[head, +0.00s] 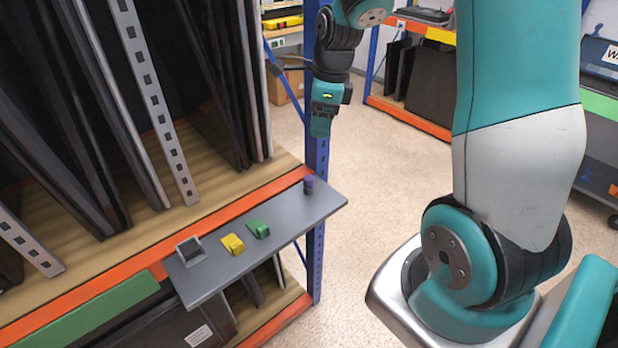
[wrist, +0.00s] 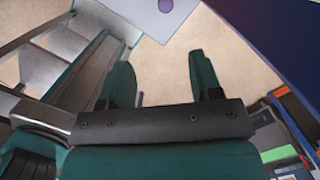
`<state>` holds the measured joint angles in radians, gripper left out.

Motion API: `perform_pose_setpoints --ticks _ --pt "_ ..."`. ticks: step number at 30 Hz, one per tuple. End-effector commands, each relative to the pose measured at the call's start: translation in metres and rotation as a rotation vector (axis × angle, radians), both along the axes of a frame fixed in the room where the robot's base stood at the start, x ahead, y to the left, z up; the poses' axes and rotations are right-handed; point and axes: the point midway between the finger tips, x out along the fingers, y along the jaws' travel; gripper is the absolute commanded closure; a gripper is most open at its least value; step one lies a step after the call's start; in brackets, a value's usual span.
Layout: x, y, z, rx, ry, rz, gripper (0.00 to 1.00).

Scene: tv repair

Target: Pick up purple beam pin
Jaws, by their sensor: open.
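The purple beam pin (head: 309,184) stands upright at the far right end of a grey shelf plate (head: 300,215) in the head view. In the wrist view the pin (wrist: 165,5) is a small purple round spot at the top edge, on the grey plate (wrist: 150,25). My gripper (head: 321,128) hangs pointing down above the pin, with a clear gap of air between them. In the wrist view its two fingers (wrist: 160,75) are spread apart with nothing between them.
A green part (head: 258,229), a yellow part (head: 232,244) and a grey square part (head: 190,251) lie along the same plate, left of the pin. A blue rack post (head: 317,240) stands close behind the pin. Dark panels fill the rack at left.

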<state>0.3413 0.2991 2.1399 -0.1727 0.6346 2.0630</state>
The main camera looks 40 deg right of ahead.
Motion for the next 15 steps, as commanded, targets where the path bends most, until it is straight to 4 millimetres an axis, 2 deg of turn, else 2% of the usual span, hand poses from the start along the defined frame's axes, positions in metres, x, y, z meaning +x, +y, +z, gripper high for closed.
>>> perform_pose_setpoints --ticks 5,15 --pt "0.002 0.001 -0.028 0.003 0.011 -0.03 0.42" --pt "0.01 0.009 -0.101 0.002 0.01 -0.025 0.42"
